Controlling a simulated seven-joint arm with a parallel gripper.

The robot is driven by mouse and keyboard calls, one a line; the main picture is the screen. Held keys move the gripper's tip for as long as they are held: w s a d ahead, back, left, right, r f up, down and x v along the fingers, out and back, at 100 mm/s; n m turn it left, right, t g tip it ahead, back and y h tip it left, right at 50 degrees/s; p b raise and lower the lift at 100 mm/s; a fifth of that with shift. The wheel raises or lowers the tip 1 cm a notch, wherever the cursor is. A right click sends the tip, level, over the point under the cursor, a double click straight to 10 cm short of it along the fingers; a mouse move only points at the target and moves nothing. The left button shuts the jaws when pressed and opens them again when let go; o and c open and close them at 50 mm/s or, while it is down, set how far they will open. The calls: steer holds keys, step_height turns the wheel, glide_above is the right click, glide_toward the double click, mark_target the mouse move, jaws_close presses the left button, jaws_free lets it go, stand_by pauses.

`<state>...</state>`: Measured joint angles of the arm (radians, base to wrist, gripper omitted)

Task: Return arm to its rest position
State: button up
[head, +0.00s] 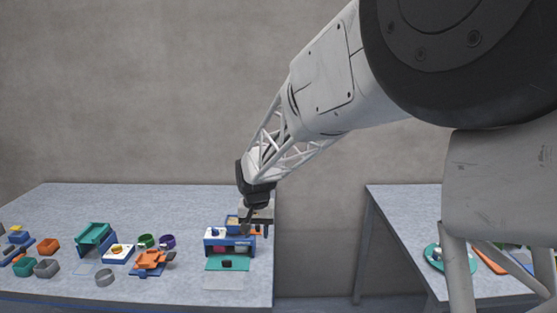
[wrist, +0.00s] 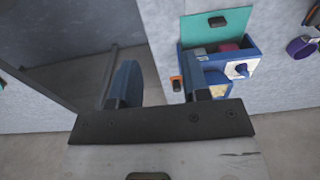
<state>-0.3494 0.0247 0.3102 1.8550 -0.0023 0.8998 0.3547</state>
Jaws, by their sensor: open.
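My gripper (head: 256,226) is at the end of my outstretched arm, above the right part of the left table. In the wrist view my gripper (wrist: 160,88) shows two dark fingers set wide apart with nothing between them. Below and beside it stands a blue and white box-like station (head: 230,241) with a teal flap at its front. In the wrist view this station (wrist: 249,52) lies behind and to the right of the right finger. I cannot tell whether the finger touches it.
A wall stands behind.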

steer(key=s+d+r, duration=0.6)
steer(key=s+d, duration=0.2)
steer(key=d, duration=0.1)
steer(key=s+d, duration=0.5)
steer(key=s, duration=0.4)
steer(key=s+d+r+t, duration=0.1)
steer(key=s+d, duration=0.4)
steer(key=s, duration=0.5)
steer(key=s+d+t, duration=0.1)
steer(key=s+d, duration=0.4)
steer(key=s, duration=0.5)
steer(key=shift+s+d+r, duration=0.15)
steer(key=shift+d, duration=0.2)
steer(key=shift+c, duration=0.4)
